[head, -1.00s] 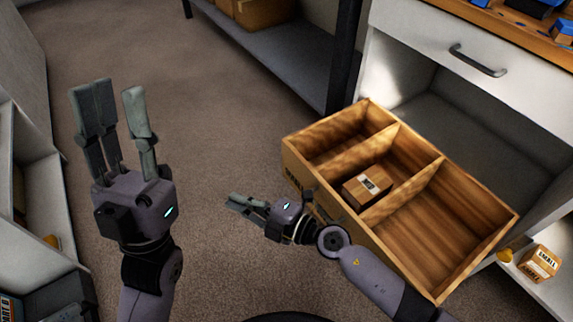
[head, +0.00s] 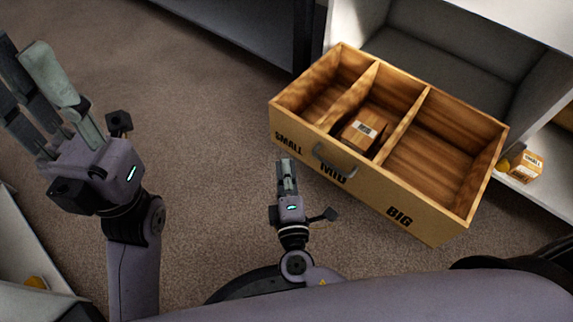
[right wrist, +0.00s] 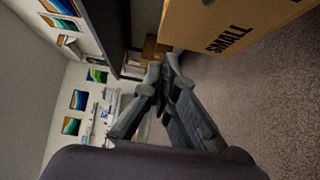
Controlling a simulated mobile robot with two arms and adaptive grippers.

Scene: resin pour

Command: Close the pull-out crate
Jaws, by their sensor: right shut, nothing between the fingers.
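The wooden pull-out crate (head: 375,190) stands out from the white cabinet in the head view, with three compartments and a front marked SMALL, MID and BIG. A grey handle (head: 335,162) is on its front. A small cardboard box (head: 362,133) lies in the middle compartment. My right gripper (head: 286,165) is shut and empty, in front of the crate's SMALL end and apart from the handle. In the right wrist view its fingers (right wrist: 165,72) meet, with the crate front (right wrist: 225,30) beyond. My left gripper (head: 25,60) is raised at the left, fingers spread, empty.
The white cabinet (head: 445,50) has an open bay behind the crate. A small labelled box (head: 526,167) and a yellow item sit on a low shelf right of the crate. A dark shelf unit (head: 245,30) stands behind left. Carpet (head: 200,110) is clear left of the crate.

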